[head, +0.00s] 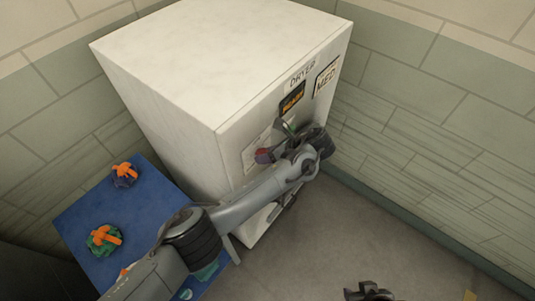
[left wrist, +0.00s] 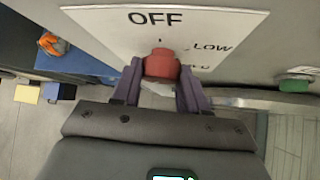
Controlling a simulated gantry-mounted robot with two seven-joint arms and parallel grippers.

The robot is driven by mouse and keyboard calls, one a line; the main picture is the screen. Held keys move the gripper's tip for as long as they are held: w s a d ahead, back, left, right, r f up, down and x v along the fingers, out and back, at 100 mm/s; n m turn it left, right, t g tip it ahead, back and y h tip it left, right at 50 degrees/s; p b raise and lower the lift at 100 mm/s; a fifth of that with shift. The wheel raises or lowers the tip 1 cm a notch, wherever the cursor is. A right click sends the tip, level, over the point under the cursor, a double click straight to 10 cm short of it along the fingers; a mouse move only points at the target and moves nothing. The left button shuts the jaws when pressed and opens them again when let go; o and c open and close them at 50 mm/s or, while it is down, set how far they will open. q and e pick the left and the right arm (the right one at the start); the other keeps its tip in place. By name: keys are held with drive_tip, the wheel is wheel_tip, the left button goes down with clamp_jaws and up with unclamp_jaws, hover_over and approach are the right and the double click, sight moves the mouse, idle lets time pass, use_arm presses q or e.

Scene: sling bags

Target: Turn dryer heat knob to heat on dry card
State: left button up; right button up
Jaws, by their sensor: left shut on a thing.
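The white dryer (head: 215,60) stands against the wall, with a card reading MED (head: 327,78) on its front near the top. A red knob (left wrist: 160,64) sits on a white dial plate (left wrist: 105,22) marked OFF above it and LOW to its right; another label is partly hidden. A small dark mark lies between the knob and OFF. My left gripper (left wrist: 160,74) is shut on the knob, one purple finger on each side. In the head view my left arm hides much of the dryer front. My right gripper (head: 368,292) is at the bottom edge, its jaws unclear.
A dark display (head: 292,99) is beside the MED card. A green button (left wrist: 295,84) is right of the dial. A blue table (head: 75,215) left of the dryer holds bags with orange straps, one purple (head: 124,176), one green (head: 103,240). The floor in front is mostly clear.

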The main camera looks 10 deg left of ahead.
use_arm(q)
drive_tip(key=shift+c, duration=0.4)
drive_tip(key=shift+s+a+f+n+t+h+p, duration=0.15)
drive_tip(key=shift+n+t+h+p, duration=0.75)
drive_tip(key=shift+t+p, duration=0.55)
drive_tip(key=shift+s+a+r+n+t+h+p, duration=0.1)
drive_tip(key=shift+n+t+h+p, duration=0.6)
drive_tip(key=shift+n+t+p, duration=0.7)
drive_tip(key=shift+s+a+f+n+t+h+p, duration=0.15)
drive_tip(key=shift+n+t+h+p, duration=0.75)
drive_tip(key=shift+t, duration=0.95)
drive_tip(key=shift+d, duration=0.1)
drive_tip(key=o, duration=1.1)
drive_tip(key=shift+c, duration=0.2)
drive_tip(key=shift+s, duration=0.15)
